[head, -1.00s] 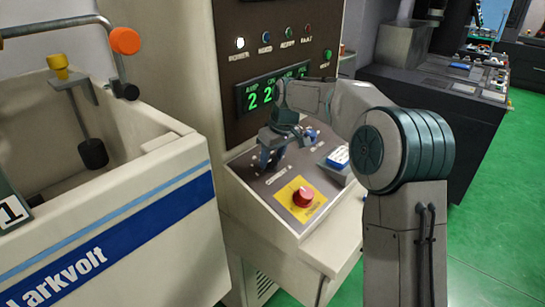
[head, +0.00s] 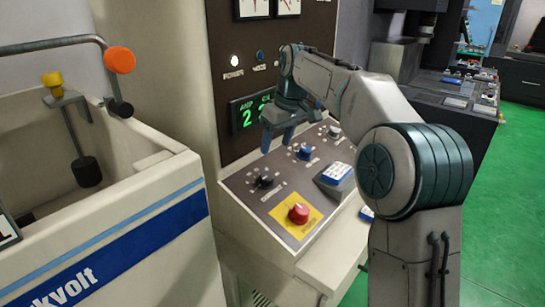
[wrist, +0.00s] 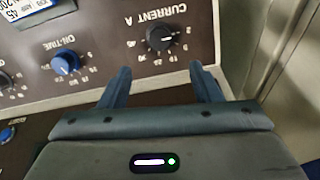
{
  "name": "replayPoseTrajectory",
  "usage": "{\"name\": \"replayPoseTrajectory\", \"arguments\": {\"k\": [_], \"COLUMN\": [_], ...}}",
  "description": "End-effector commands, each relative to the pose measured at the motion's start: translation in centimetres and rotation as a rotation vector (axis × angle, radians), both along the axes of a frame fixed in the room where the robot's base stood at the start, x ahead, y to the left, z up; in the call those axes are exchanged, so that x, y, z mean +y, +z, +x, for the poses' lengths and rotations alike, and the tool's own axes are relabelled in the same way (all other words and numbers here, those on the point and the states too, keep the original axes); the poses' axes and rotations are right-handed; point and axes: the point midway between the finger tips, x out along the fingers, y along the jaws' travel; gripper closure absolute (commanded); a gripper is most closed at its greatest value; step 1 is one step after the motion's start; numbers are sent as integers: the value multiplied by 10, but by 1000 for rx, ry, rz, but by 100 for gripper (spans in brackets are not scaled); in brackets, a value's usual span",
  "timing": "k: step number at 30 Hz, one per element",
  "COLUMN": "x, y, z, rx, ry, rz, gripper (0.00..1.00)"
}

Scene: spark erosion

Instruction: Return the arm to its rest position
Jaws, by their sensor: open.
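My gripper (head: 277,139) is above the sloped control panel (head: 246,198) of the machine, in front of its green digital display. In the wrist view, its two blue-grey fingers (wrist: 160,88) are apart with nothing between them. The black current knob (wrist: 161,38) lies beyond the fingertips, apart from them; it also shows in the head view (head: 264,180). My arm is bent, reaching from the right side of the head view over the panel.
A red button on a yellow plate (head: 299,213) is at the panel's front. The white Larkvolt tank (head: 120,225) stands left. Green floor (head: 510,230) is open at right.

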Motion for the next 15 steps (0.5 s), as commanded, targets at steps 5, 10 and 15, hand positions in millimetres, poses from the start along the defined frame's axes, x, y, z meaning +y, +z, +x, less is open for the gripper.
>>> {"name": "replayPoseTrajectory", "arguments": {"k": [5,10,15], "x": [-4,-4,-4], "y": [16,19,19], "z": [-3,-3,-3], "rx": [0,0,0], "ry": [0,0,0], "rz": [0,0,0], "gripper": [42,42,42]}}
